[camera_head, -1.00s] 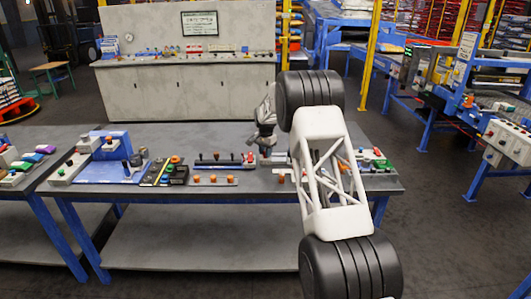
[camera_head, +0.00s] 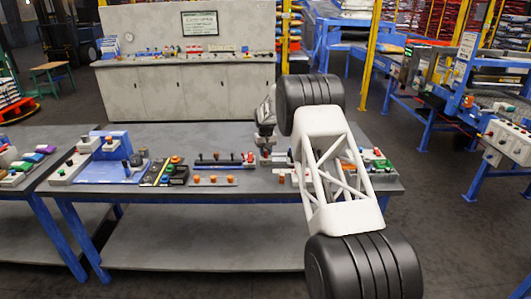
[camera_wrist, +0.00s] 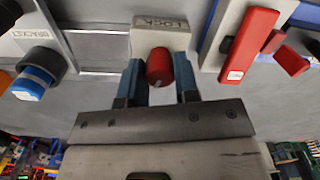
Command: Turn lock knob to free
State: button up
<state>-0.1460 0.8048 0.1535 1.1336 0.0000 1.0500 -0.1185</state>
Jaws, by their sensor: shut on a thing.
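The lock knob (camera_wrist: 160,68) is red and rounded. In the wrist view it sits at top centre, on a pale block with a "LOCK" label (camera_wrist: 160,22). My gripper (camera_wrist: 160,80) has its two blue-grey fingers on either side of the knob, shut on it. Where the fingertips meet the knob is partly hidden. In the head view my gripper (camera_head: 265,143) is low over the right part of the workbench, and my arm hides the knob there.
In the wrist view a red lever (camera_wrist: 250,45) on a pale plate stands close on the right. A blue and black knob (camera_wrist: 35,75) is at the left. In the head view, the workbench (camera_head: 200,258) carries several control panels, including one with orange knobs (camera_head: 213,180).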

aim_at(266, 151)
jog(key=n, duration=0.3)
jog(key=shift+n, duration=0.3)
dwell(0.4)
jog(key=o, duration=0.9)
jog(key=shift+r, duration=0.15)
jog(key=shift+r, duration=3.75)
jog(key=shift+r, duration=0.1)
